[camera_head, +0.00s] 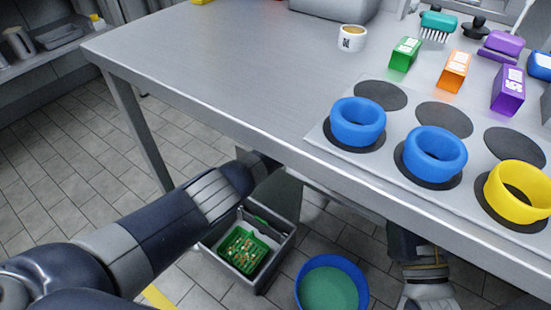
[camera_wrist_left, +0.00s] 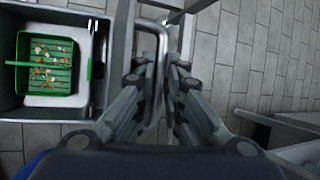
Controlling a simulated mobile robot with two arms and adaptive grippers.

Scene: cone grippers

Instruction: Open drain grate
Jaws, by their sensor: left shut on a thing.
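A grey drain box (camera_head: 268,268) stands open on the floor under the table, with a green basket (camera_head: 243,250) holding brown bits inside. The box (camera_wrist_left: 50,110) and basket (camera_wrist_left: 46,80) also show at the left of the left wrist view. My left gripper (camera_wrist_left: 158,78) is shut on a bent metal bar handle (camera_wrist_left: 150,26), to the right of the box. In the head view my left arm reaches under the table's front edge, and its fingers are hidden. A grey panel (camera_head: 287,192), possibly the raised grate, stands behind the box, partly hidden by the table.
The steel table (camera_head: 225,70) overhangs the drain. It bears a grey panel (camera_head: 317,137) with blue and yellow rings, a white cup (camera_head: 352,38) and coloured boxes. A blue tub (camera_head: 362,280) stands right of the drain. Tiled floor (camera_head: 60,175) at left is clear.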

